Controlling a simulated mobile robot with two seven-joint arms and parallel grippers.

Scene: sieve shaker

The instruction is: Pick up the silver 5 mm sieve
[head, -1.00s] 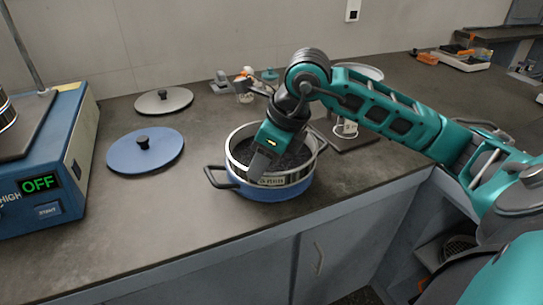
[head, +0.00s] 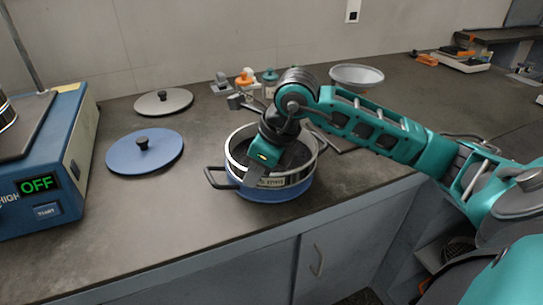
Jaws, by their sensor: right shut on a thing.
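The silver sieve (head: 294,178) is a round metal ring with a label on its front, too small to read. It sits in or on a blue pan (head: 270,193) with dark handles, near the counter's front edge. Dark material shows inside the ring. My right gripper (head: 254,179) reaches down from above and is shut on the front left rim of the silver sieve. The fingers and arm hide part of the rim and the inside. My left gripper is not in view.
A blue lid (head: 160,155) and a grey lid (head: 150,104) lie to the left. The blue shaker with an OFF display (head: 38,184) stands at far left. Small items (head: 246,80) and a pale bowl (head: 343,75) are behind. The counter's front left is clear.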

